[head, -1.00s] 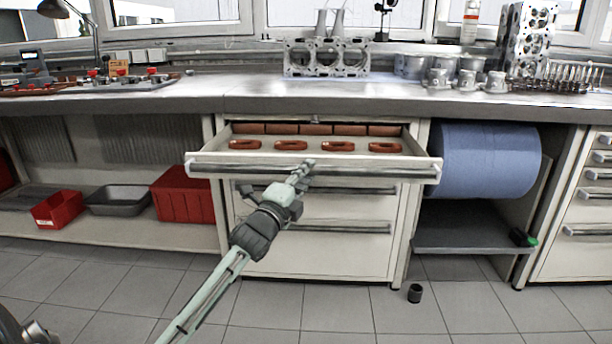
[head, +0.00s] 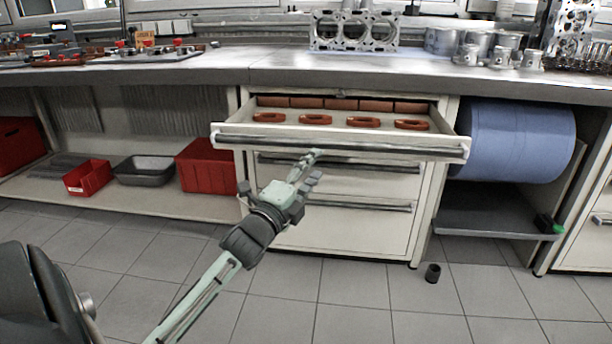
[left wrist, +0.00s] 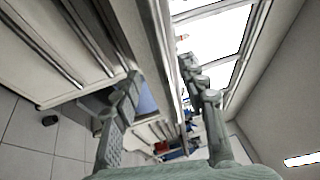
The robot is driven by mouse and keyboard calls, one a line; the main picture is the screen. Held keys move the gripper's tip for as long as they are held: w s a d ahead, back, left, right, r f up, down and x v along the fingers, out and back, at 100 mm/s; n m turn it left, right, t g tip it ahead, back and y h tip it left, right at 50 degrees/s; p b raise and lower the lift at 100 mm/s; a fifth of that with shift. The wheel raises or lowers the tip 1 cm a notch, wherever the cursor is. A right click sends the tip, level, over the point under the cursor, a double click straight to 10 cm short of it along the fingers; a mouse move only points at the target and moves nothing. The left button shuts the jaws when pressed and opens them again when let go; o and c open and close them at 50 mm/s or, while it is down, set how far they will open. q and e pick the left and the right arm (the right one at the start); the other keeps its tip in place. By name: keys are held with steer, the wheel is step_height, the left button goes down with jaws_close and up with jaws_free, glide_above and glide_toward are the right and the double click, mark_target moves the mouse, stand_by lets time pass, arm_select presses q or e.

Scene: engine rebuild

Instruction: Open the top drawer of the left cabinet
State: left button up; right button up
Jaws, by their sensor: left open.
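The cabinet (head: 345,228) below the workbench is white, with several drawers. Its top drawer (head: 341,134) is pulled well out and shows red-brown rings and a row of red-brown blocks inside. The grey bar handle (head: 335,146) runs across the drawer front. My left gripper (head: 314,167) is open and empty, with its fingertips just below and in front of this handle near its middle. In the left wrist view the open fingers (left wrist: 158,84) show with a long pale drawer edge between them; I cannot tell if they touch it. My right gripper is not in view.
A blue roll (head: 520,140) hangs right of the cabinet. Red bins (head: 205,166) and a grey tray (head: 145,170) stand on the low shelf to the left. A small dark cylinder (head: 433,273) stands on the floor. The tiled floor (head: 345,290) in front is mostly clear.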

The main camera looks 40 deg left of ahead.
arm_select(q)
steer(key=shift+v, duration=1.55)
steer(key=s+d+f+n+g+p, duration=0.25)
steer(key=f+n+g, duration=0.2)
steer(key=f, duration=0.55)
steer(key=s+d+f+n+g+p, duration=0.25)
steer(key=f+n+g, duration=0.2)
steer(key=f, duration=0.45)
steer(key=s+d+f+n+g+h+p, duration=0.1)
steer(key=s+d+f+n+g, duration=0.2)
steer(key=s+f, duration=0.3)
steer(key=s+d+f+n+g+p, duration=0.1)
steer(key=s+d+f+n+g, duration=0.2)
steer(key=s, duration=0.9)
step_height(320, 180, down, 4)
steer(key=d+g, duration=0.1)
steer(key=d, duration=0.1)
steer(key=shift+d+n+g+h, duration=0.3)
steer(key=shift+d+g+h, duration=0.1)
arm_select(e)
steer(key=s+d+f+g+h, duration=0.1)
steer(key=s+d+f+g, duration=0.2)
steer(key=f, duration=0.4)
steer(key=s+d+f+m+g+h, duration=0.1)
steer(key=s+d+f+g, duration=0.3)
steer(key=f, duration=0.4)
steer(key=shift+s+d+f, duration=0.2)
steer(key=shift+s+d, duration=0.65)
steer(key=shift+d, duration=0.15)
